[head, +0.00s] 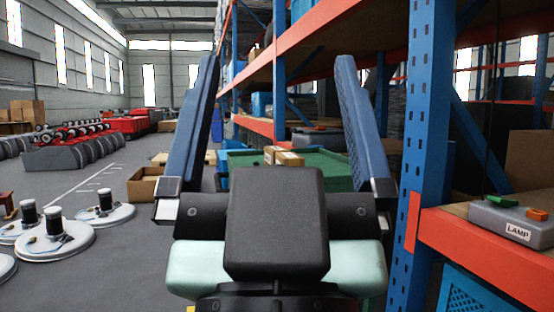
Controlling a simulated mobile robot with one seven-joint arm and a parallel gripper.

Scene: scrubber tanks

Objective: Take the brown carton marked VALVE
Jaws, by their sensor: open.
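My gripper (277,65) is open, seen from behind, with its two blue fingers spread wide and nothing between them. Beyond it, framed between the fingers, a small brown carton (290,159) sits at the green surface (325,165). Another small brown carton (271,153) is right beside it. Both are partly hidden by my gripper's black body. No VALVE marking is readable on any carton, so I cannot tell which one bears it.
A blue and orange rack (422,150) stands close on the right. Its shelf holds a grey case marked LAMP (512,222) and a larger brown carton (530,160). An open carton (144,188) and round white machines (55,245) stand left. Grey floor (110,170) is partly clear.

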